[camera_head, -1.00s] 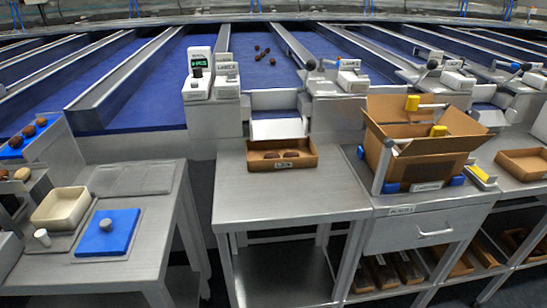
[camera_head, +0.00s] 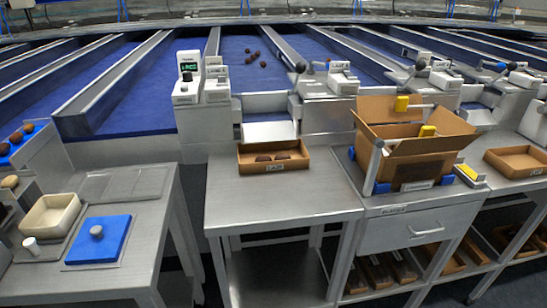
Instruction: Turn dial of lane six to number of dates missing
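A white unit with a lit green display (camera_head: 188,68) stands at the back of the middle table, at the foot of a blue lane. A grey round knob (camera_head: 187,77) shows on its front, its setting too small to read. A similar white unit (camera_head: 216,84) stands just right of it. A brown tray (camera_head: 240,163) on the middle table holds a few dark dates (camera_head: 273,157). Several more dates (camera_head: 256,60) lie on the blue lane behind. Which unit belongs to lane six cannot be read. Neither of my grippers is in view.
A silver middle table (camera_head: 300,196) has a clear front. An open cardboard box (camera_head: 412,165) stands on the right bench. The left bench carries a cream bowl (camera_head: 41,225) and a blue pad with a grey knob (camera_head: 98,252).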

